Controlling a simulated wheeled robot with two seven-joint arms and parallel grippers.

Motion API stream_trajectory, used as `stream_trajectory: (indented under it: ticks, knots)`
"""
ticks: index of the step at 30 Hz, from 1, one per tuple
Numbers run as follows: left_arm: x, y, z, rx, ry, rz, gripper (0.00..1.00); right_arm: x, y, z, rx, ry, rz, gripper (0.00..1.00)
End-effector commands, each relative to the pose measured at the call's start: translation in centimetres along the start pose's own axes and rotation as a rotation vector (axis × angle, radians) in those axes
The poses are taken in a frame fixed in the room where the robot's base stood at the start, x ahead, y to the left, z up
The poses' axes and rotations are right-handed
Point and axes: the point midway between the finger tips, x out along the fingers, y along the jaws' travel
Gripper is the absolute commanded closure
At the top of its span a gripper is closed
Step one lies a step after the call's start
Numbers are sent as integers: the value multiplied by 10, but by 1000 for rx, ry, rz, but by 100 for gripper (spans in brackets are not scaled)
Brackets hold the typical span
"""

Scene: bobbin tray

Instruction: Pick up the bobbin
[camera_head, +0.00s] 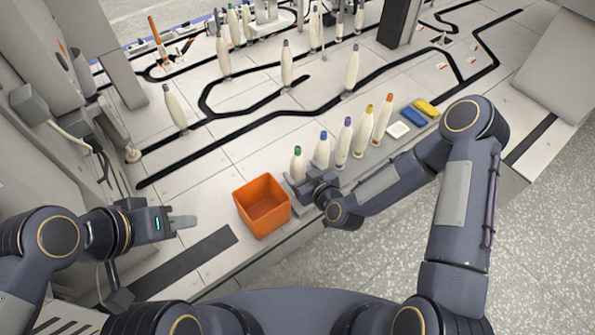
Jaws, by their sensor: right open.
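A row of cream bobbins with coloured tips stands upright near the front of the table: green (297,164), blue (321,153), purple (343,146), yellow (362,133) and orange (382,120). My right gripper (303,182) is open, low at the near side of the green and blue bobbins. It hides their lower ends, and I cannot tell whether it touches either one. My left gripper (184,221) is at the left, away from the bobbins, with nothing visible in it. Its finger gap is not clear.
An orange open box (263,207) stands left of my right gripper and looks empty. White (399,130), blue (413,117) and yellow (427,107) blocks lie right of the row. More cream bobbins (287,66) stand behind, among black track lines. A grey machine fills the left side.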

Motion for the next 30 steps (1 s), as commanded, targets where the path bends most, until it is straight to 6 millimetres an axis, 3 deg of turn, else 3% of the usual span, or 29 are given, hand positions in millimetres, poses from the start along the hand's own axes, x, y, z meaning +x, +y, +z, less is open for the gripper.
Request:
stream_trajectory:
  ticks: [7, 16, 27, 30]
  knots:
    - [9, -4, 5, 0, 0, 0, 64, 36, 4, 3, 1, 1, 0, 31]
    - [9, -4, 4, 0, 0, 0, 64, 40, 4, 1, 1, -1, -1, 31]
    - [9, -4, 4, 0, 0, 0, 64, 40, 4, 2, 1, -1, -1, 80]
    - [9, -4, 4, 0, 0, 0, 64, 40, 4, 1, 1, 0, 0, 82]
